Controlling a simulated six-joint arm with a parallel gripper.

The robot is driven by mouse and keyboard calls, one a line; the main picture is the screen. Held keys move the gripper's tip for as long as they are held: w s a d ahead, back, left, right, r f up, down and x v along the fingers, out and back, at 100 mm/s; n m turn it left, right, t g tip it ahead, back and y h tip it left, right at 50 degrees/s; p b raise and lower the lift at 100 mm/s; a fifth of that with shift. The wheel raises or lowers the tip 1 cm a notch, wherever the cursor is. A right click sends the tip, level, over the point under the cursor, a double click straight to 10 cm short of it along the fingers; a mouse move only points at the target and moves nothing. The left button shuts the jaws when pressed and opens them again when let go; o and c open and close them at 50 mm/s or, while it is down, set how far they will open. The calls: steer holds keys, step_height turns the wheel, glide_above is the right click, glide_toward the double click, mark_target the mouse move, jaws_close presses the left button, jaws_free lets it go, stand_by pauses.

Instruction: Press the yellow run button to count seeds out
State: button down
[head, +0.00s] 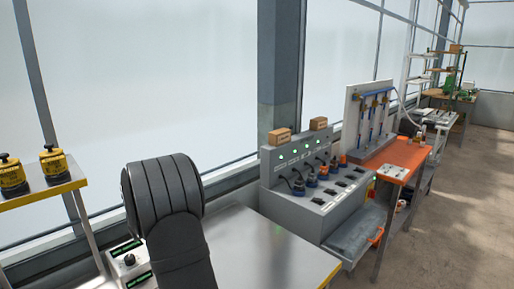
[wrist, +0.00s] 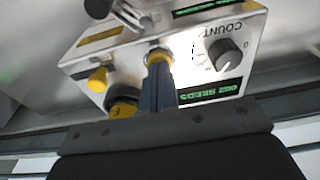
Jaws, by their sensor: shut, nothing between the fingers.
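The seeder's metal control box (wrist: 190,72) shows upside down in the wrist view, with a dark COUNT dial (wrist: 224,54) and green-lit displays. My gripper (wrist: 158,60) is shut and empty. Its blue-grey fingers point at the box face, with their tips at a round yellow-rimmed part (wrist: 152,50), which looks like a button and is mostly hidden by them. I cannot tell whether they touch or press it. Another yellow knob-like part (wrist: 98,79) sticks out to the left. In the head view, part of the box (head: 118,265) shows; my arm hides the gripper.
A black-and-yellow round part (wrist: 122,107) sits beside my fingers. In the head view, yellow-and-black units (head: 55,165) stand on a shelf at left. A grey console (head: 300,208) and an orange bench (head: 397,160) stand right of the bare metal table (head: 265,252).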

step_height(320, 180, up, 8)
steer(key=shift+f, duration=0.15)
stand_by(0.6)
steer(key=shift+f, duration=3.85)
steer(key=shift+r, duration=0.1)
steer(key=s+d+r+m+y, duration=0.1)
steer(key=d+r+m, duration=0.2)
steer(key=r+m, duration=0.4)
steer(key=d+r+m+y, duration=0.2)
steer(key=d+r+m, duration=0.2)
steer(key=r+m, duration=0.3)
steer(key=shift+s+r+m, duration=0.35)
steer(key=shift+r+m, duration=0.05)
steer(key=shift+m, duration=0.6)
